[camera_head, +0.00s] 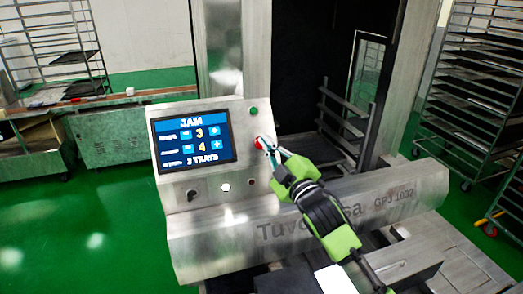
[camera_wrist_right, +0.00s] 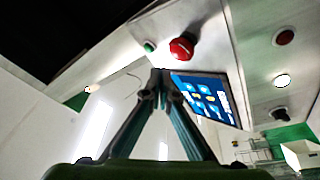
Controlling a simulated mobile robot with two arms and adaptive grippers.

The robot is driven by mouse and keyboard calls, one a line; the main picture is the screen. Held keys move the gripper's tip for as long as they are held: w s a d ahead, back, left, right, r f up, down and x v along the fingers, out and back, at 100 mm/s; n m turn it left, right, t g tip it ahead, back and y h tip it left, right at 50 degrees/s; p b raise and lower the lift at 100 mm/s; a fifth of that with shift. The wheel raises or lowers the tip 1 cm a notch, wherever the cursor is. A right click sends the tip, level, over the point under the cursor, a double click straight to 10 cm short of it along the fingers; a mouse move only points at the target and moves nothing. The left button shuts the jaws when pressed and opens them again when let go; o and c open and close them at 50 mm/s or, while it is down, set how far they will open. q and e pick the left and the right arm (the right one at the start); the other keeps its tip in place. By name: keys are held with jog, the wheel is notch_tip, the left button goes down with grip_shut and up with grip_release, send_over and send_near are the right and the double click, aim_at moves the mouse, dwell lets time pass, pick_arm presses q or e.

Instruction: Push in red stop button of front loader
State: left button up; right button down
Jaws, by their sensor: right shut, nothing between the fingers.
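The red stop button (camera_head: 259,143) is on the front loader's sloped steel panel, right of the screen and below a green button (camera_head: 253,110). In the right wrist view the red button (camera_wrist_right: 182,47) is a round domed knob, just above and right of my fingertips. My right gripper (camera_head: 271,150) is shut and empty, its fingertips close by the button's right side in the head view. In the right wrist view the shut fingertips (camera_wrist_right: 160,77) appear apart from the button in the picture. The depth of the gap is unclear. My left gripper is not in view.
The screen (camera_head: 193,139) reads JAM, with settings 3 and 4. Below it are a dark knob (camera_head: 192,194), a white button (camera_head: 225,187) and another small control (camera_head: 251,182). A steel roller cover (camera_head: 215,238) lies under the panel. Tray racks (camera_head: 480,90) stand right.

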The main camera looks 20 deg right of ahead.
jog(key=shift+w+f, duration=0.45)
jog(key=shift+w, duration=0.2)
jog(key=shift+w+b, duration=0.1)
jog(key=shift+b, duration=0.2)
dwell(0.8)
jog(key=shift+w+f, duration=0.2)
jog(key=shift+w, duration=0.05)
jog(key=shift+w+f+b, duration=0.3)
jog(key=shift+w, duration=0.1)
dwell(1.0)
jog(key=shift+s+r+p, duration=0.5)
jog(key=shift+s+p, duration=0.2)
